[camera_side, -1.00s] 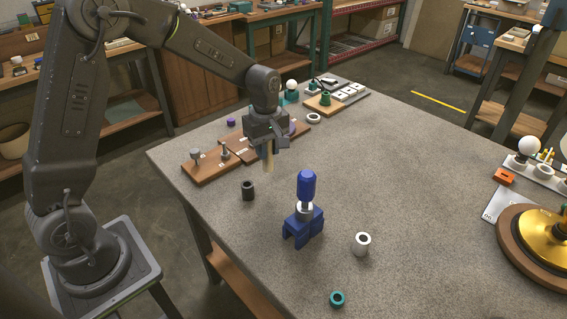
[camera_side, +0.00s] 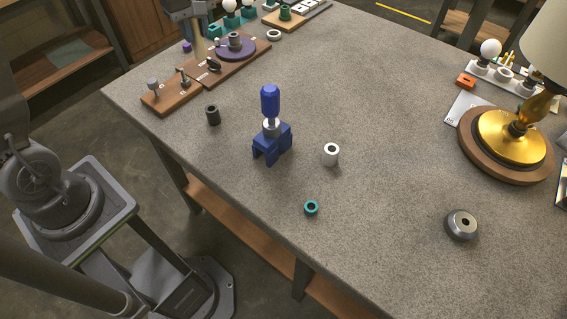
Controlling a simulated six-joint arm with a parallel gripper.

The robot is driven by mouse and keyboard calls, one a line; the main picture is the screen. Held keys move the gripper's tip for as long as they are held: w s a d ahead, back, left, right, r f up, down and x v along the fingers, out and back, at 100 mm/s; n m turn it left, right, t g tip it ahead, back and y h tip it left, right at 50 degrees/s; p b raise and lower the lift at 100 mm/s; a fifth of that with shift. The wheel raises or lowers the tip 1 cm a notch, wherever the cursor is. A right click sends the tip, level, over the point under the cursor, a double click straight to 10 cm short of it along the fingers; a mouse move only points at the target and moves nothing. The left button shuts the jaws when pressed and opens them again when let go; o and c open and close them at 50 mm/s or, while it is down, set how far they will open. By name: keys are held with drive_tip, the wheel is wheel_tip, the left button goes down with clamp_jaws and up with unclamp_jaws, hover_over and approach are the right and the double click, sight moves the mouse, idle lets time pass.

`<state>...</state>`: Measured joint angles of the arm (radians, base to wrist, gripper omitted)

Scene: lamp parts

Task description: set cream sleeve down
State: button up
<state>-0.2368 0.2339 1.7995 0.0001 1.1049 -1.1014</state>
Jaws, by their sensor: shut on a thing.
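My gripper (camera_side: 190,17) shows at the top left, partly cut off by the picture's upper edge. It is shut on the cream sleeve (camera_side: 199,45), an upright pale tan piece that hangs below the fingers. The sleeve appears at the back edge of a wooden board (camera_side: 252,58), beside a purple disc (camera_side: 229,54) with a grey post. I cannot tell whether its lower end touches anything.
A blue stand with a blue-topped piece (camera_side: 271,140) is mid-table. Near it are a dark sleeve (camera_side: 213,116), a white sleeve (camera_side: 331,154) and a teal ring (camera_side: 311,208). A brass lamp (camera_side: 512,137) stands right.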

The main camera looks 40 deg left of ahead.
drive_tip(key=s+d+m, duration=0.3)
drive_tip(key=d+m, duration=0.5)
drive_tip(key=d, duration=0.2)
drive_tip(key=s+d+m, duration=0.4)
drive_tip(key=d+m, duration=0.3)
drive_tip(key=d, duration=0.3)
drive_tip(key=shift+s+d+f, duration=0.35)
drive_tip(key=shift+d+f, duration=1.6)
drive_tip(key=shift+f, duration=0.75)
drive_tip(key=shift+s+d+f, duration=0.35)
drive_tip(key=shift+d+f, duration=1.6)
drive_tip(key=shift+f, duration=0.75)
drive_tip(key=shift+s+d+f, duration=0.35)
drive_tip(key=shift+d+f, duration=1.6)
drive_tip(key=shift+f, duration=0.75)
drive_tip(key=shift+f, duration=0.1)
drive_tip(key=o, duration=0.9)
